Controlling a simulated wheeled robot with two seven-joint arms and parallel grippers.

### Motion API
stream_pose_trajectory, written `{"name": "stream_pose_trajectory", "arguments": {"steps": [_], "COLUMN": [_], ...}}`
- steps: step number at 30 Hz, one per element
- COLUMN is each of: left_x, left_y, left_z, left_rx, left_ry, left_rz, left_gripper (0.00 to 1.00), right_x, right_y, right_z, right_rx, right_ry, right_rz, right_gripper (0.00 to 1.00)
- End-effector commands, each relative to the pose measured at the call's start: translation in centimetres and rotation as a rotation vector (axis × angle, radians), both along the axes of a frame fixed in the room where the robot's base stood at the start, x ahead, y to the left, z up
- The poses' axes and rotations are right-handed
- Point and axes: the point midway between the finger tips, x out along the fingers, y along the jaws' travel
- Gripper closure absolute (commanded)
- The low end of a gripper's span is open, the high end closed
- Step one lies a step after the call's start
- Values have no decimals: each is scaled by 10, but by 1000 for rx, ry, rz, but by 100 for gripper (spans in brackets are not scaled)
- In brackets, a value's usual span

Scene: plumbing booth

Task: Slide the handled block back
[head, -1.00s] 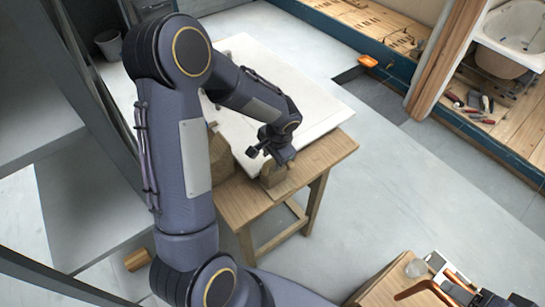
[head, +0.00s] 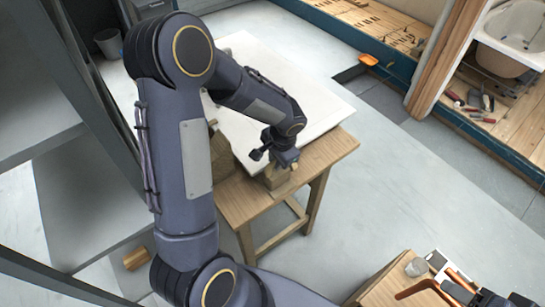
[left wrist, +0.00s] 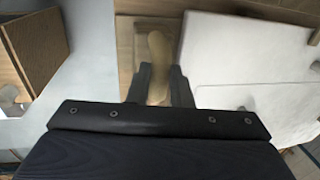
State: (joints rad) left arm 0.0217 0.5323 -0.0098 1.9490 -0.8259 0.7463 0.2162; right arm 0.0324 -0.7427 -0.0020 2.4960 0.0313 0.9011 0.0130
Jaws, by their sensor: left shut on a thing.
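The handled block (head: 277,181) is a small wooden block on the near part of a wooden table (head: 243,203). My left gripper (head: 282,166) reaches down over it and hides much of it. In the left wrist view the block's pale rounded handle (left wrist: 157,52) stands between the two dark fingers (left wrist: 159,88), which are shut on it. The block's flat wooden base (left wrist: 134,42) shows beside the handle there.
A large white slab (head: 315,105) lies on the table just behind the block. A brown wooden piece (head: 219,156) stands left of it, partly behind my left arm. A second wooden surface (head: 383,285) with pipes is at the bottom right. Open floor lies between.

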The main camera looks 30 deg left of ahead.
Motion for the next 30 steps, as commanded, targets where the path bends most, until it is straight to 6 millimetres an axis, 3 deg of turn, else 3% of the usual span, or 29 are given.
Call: {"name": "stream_pose_trajectory", "arguments": {"steps": [1,4,14,15,19,30], "left_x": [-2,-8,-11,-11,-11,-10], "left_y": [-10,-22,-27,-27,-27,-27], "left_z": [-4,-3,0,-1,0,7], "left_rx": [-1,-1,-5,-5,-4,-1], "left_ry": [-5,-4,-1,-1,-1,-5], "left_rz": [-6,-6,-3,-3,-4,-1], "left_gripper": [100,100,100,76,59,59], "right_x": [0,0,0,0,0,0], "right_y": [0,0,0,0,0,0], "right_z": [-11,-16,-15,-15,-15,-15], "right_rx": [0,0,0,0,0,0], "right_ry": [1,1,0,0,0,0], "right_rz": [0,0,0,0,0,0], "right_gripper": [45,45,45,45,45,45]}}
